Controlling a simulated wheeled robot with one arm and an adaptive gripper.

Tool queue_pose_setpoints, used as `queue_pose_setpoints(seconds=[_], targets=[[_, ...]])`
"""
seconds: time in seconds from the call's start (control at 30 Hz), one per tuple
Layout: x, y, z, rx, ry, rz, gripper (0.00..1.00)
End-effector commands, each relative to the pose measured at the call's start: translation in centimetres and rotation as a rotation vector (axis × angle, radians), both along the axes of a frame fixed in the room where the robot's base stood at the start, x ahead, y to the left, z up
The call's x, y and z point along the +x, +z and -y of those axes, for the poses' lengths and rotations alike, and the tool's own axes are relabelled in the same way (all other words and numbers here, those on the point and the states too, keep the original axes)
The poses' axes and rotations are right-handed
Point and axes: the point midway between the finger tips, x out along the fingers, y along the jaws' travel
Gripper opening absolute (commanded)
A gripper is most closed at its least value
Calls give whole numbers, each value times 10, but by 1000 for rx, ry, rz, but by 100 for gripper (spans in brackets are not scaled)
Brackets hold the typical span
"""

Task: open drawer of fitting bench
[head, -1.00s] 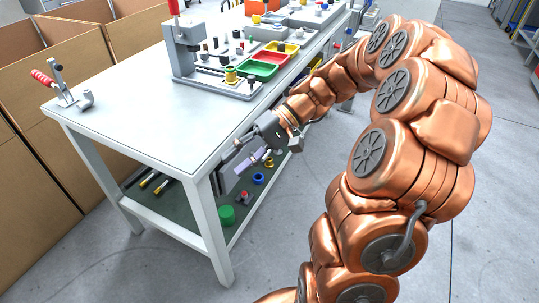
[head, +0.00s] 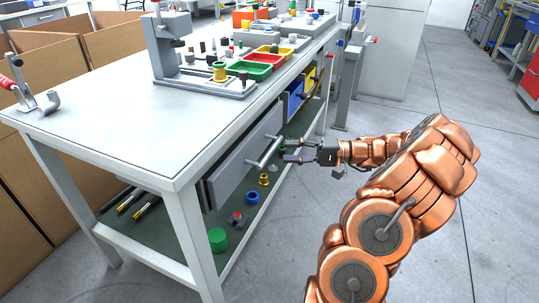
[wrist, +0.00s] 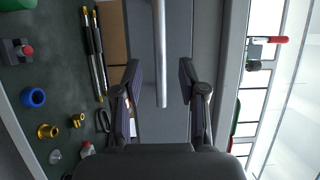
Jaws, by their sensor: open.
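The fitting bench (head: 110,120) has a grey drawer (head: 235,160) under its long right side, and the drawer looks shut. A silver bar handle (head: 264,152) stands out from the drawer front. My gripper (head: 284,150) is open beside the handle, with its fingers pointing toward the drawer. In the wrist view, the handle (wrist: 161,50) runs down from the top edge to between the spread fingers of my gripper (wrist: 159,76). A gap shows on each side of the bar, and I see no contact. The grey drawer front (wrist: 205,35) lies behind it.
Blue (head: 292,101) and yellow (head: 308,80) fronts sit farther along under the benchtop. The lower shelf holds a green cylinder (head: 217,240), a blue ring (head: 252,198) and other small parts. A vise-like press (head: 175,45) and trays stand on top. Floor to the right is clear.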

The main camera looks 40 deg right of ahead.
Motion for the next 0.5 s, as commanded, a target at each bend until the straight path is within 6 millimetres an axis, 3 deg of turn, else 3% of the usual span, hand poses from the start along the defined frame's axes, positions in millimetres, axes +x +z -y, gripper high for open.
queue_pose_setpoints(seconds=[0.2,0.5], targets=[[19,-1,-29,1,7,1,41],[35,0,-49,2,7,-1,41]])
